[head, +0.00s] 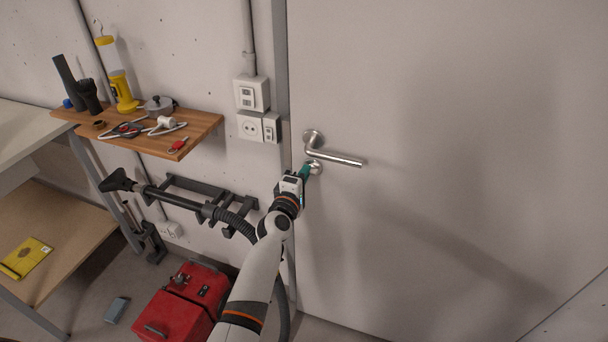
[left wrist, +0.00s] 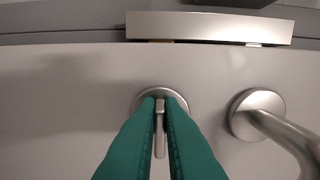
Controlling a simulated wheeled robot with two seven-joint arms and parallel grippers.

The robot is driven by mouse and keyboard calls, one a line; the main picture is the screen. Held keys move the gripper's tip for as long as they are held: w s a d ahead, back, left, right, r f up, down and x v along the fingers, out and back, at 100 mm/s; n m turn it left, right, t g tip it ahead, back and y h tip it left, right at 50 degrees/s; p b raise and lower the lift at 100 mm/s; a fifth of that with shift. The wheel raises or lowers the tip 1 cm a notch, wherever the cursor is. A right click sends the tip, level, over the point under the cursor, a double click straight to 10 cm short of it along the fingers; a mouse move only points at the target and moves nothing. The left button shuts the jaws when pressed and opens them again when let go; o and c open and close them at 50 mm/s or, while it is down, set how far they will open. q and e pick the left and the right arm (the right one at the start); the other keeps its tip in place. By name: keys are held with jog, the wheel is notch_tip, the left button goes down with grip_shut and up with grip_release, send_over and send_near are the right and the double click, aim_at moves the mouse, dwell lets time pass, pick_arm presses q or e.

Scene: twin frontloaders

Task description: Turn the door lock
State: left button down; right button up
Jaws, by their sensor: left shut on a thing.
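The grey door (head: 430,120) fills the right side of the head view and looks closed. Its metal lever handle (head: 335,157) points right; its round base also shows at the right in the left wrist view (left wrist: 257,113). The door lock (head: 315,167) is a small round metal plate just below the handle. In the left wrist view the lock (left wrist: 160,92) has a narrow thumb piece at its centre. My left gripper (head: 304,174), with green fingers, is at the lock; its fingers (left wrist: 160,108) are shut on the thumb piece. My right gripper is not in view.
A wooden shelf (head: 180,127) with tools and a yellow lamp (head: 115,75) hangs on the wall left of the door. Sockets (head: 251,127) sit beside the frame. A red vacuum (head: 180,305) stands on the floor, its hose near my left arm.

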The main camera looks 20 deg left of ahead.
pick_arm(q)
jog(key=c, duration=1.6)
grip_release()
jog(key=shift+o, duration=0.2)
jog(key=s, duration=1.2)
jog(key=shift+a, duration=0.2)
jog(key=shift+f, duration=0.15)
